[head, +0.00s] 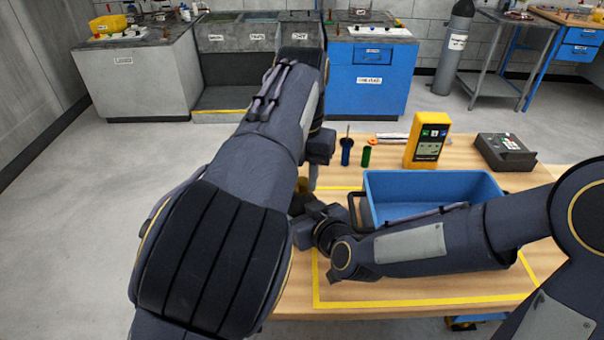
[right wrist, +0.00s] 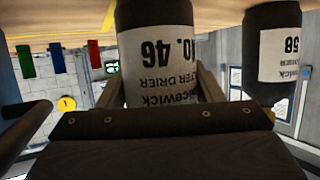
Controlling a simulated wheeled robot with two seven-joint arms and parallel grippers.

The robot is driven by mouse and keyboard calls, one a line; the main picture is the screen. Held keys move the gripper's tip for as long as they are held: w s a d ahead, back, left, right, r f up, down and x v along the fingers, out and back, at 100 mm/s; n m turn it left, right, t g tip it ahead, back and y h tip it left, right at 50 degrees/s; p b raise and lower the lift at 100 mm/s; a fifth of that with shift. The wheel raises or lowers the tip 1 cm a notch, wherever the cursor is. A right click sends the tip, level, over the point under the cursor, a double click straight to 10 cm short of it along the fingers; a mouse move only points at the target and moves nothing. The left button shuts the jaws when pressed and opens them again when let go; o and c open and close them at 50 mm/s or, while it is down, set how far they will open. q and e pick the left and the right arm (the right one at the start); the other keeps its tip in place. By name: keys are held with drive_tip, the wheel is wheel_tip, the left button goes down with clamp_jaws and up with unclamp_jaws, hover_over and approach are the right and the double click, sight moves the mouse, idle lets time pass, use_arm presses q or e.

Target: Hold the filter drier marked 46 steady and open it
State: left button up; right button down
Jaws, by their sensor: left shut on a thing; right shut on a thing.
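The filter drier marked 46 (right wrist: 158,60) is a dark cylinder with a white label, upside down in the right wrist view. My right gripper (right wrist: 155,85) is shut on it, one finger on each side. In the head view my right gripper (head: 308,218) is by the table's left edge. My left gripper (head: 316,165) is just above it there, shut, with its grip mostly hidden by my arm; it appears to be on the same drier. A small brass-coloured piece (head: 302,186) shows between the grippers. Whether the drier is open cannot be seen.
A drier marked 58 (right wrist: 275,52) stands close beside it. A blue bin (head: 430,187) is to the right on the wooden table (head: 420,289). Behind stand a blue tube (head: 346,152), a green tube (head: 366,157), a yellow meter (head: 427,140) and a dark device (head: 505,152).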

use_arm(q)
drive_tip(key=shift+n, duration=0.6)
drive_tip(key=o, duration=1.1)
drive_tip(key=shift+r, duration=0.1)
